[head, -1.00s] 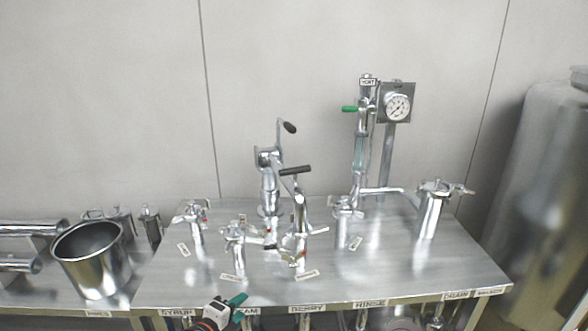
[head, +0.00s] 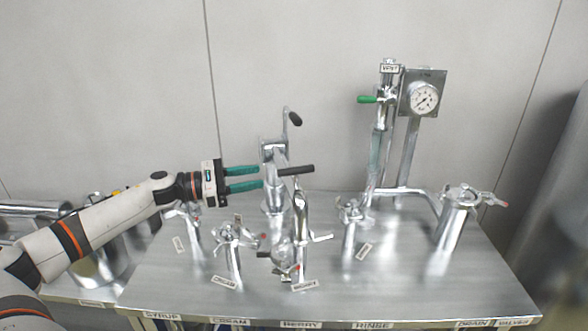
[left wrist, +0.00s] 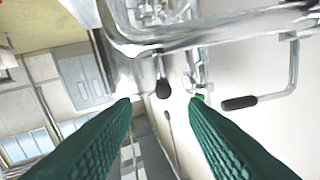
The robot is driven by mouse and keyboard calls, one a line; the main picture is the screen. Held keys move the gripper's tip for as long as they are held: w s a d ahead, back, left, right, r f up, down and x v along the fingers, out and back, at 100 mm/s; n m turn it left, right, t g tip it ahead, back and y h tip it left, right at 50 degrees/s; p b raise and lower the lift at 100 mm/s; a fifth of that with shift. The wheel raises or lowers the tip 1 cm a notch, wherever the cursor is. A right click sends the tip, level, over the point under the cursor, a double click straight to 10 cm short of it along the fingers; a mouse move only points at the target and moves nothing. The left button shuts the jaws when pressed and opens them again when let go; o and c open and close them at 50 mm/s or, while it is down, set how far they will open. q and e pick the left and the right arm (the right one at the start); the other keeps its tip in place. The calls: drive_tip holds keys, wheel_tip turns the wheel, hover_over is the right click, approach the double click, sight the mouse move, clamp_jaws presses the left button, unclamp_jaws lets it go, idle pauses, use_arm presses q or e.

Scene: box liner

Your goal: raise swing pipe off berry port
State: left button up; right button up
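The swing pipe (head: 300,212) is a shiny steel tube that bends down to the berry port near the BERRY label (head: 305,285). A black handle (head: 296,171) sits at its top. In the left wrist view, a steel pipe (left wrist: 210,28) crosses the top and a black grip end (left wrist: 163,89) shows between the fingers. My left gripper (head: 261,177) is open and empty, its green fingers pointing right, just left of the black handle. Its fingertips are also apart in the left wrist view (left wrist: 164,103). The joint at the berry port is partly hidden by fittings. My right gripper is not in view.
A crank with a black grip (head: 295,118) rises behind the pipe. Clamped ports stand at left (head: 235,262) and right (head: 349,235). A sight-glass column with a green lever (head: 368,99) and gauge (head: 424,98) stands further right. The table front (head: 400,295) is clear.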

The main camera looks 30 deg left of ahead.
sight(294, 174)
use_arm(q)
drive_tip(key=p+x, duration=0.2)
drive_tip(key=x, duration=0.3)
drive_tip(key=p+x, duration=0.2)
drive_tip(key=x, duration=0.3)
drive_tip(key=shift+w+a, duration=0.2)
drive_tip(key=shift+w, duration=0.05)
drive_tip(key=shift+w+d+f, duration=0.2)
drive_tip(key=shift+w+d, duration=0.05)
drive_tip(key=shift+d, duration=0.05)
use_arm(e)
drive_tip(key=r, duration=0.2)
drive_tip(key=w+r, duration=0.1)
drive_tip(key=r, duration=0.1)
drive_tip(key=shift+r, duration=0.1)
use_arm(q)
clamp_jaws()
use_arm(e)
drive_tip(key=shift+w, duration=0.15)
